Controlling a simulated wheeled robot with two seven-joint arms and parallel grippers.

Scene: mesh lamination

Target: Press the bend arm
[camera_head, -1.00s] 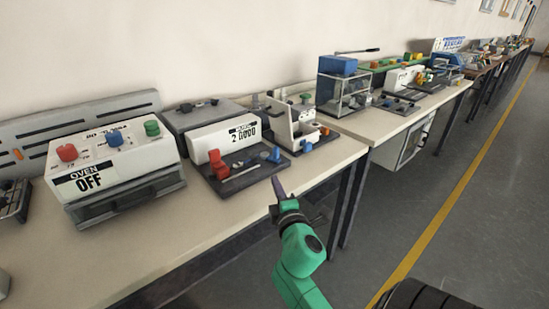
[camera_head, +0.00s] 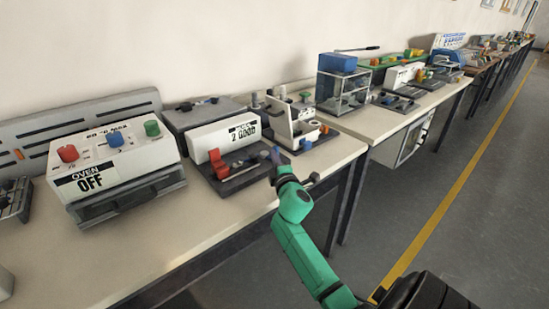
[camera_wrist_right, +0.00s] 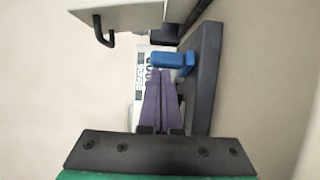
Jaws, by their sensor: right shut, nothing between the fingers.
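The bending device stands on the near bench, with a white counter box (camera_head: 225,137), a dark base plate (camera_head: 240,181) and a red block (camera_head: 217,163). Its blue handle (camera_wrist_right: 175,60), which may be the end of the bend arm, shows in the right wrist view just ahead of my fingertips. My right gripper (camera_head: 277,156) is shut and empty at the device's front right corner. In the right wrist view its purple fingers (camera_wrist_right: 157,75) point at the blue handle, close to it; I cannot tell whether they touch. My left gripper is out of view.
A white oven (camera_head: 115,165) marked OFF stands to the left. A white and grey device (camera_head: 292,125) stands close on the right of the bending device. The bench's front strip (camera_head: 200,230) is clear.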

